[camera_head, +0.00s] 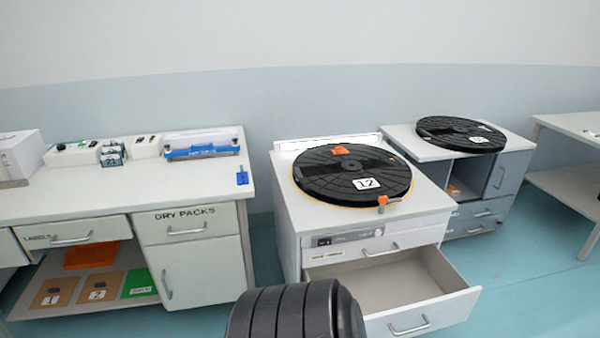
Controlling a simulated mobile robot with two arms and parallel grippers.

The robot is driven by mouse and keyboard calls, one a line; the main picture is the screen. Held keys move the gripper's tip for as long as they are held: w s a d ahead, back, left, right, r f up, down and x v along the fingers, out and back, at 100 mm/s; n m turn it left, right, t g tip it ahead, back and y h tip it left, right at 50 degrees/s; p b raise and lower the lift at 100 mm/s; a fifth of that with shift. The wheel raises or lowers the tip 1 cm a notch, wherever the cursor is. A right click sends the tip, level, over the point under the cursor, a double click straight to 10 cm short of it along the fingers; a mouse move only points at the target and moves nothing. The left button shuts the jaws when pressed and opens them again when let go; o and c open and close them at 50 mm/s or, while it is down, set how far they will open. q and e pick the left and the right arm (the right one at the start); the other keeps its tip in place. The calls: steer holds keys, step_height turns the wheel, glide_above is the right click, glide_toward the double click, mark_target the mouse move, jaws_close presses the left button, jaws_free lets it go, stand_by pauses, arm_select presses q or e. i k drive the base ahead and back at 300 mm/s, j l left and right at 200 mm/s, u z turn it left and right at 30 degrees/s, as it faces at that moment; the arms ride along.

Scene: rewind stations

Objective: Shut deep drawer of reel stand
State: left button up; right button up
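The reel stand (318,215) is a white cabinet with a large black reel (352,172) labelled 12 on its top. Its deep drawer (424,318) is pulled well out towards me and looks empty inside. The drawer has a bar handle (409,328) on its front. A shallower drawer (382,250) above it is shut. A black ribbed part of my own body covers the left end of the deep drawer. Neither of my grippers is in view.
A workbench (90,203) with a DRY PACKS drawer (187,227) and cupboard stands to the left. A second grey stand (480,211) with another black reel (461,132) is behind on the right. Teal floor (540,290) is clear right of the open drawer.

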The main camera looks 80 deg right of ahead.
mark_target(408, 292)
steer(key=z, duration=3.7)
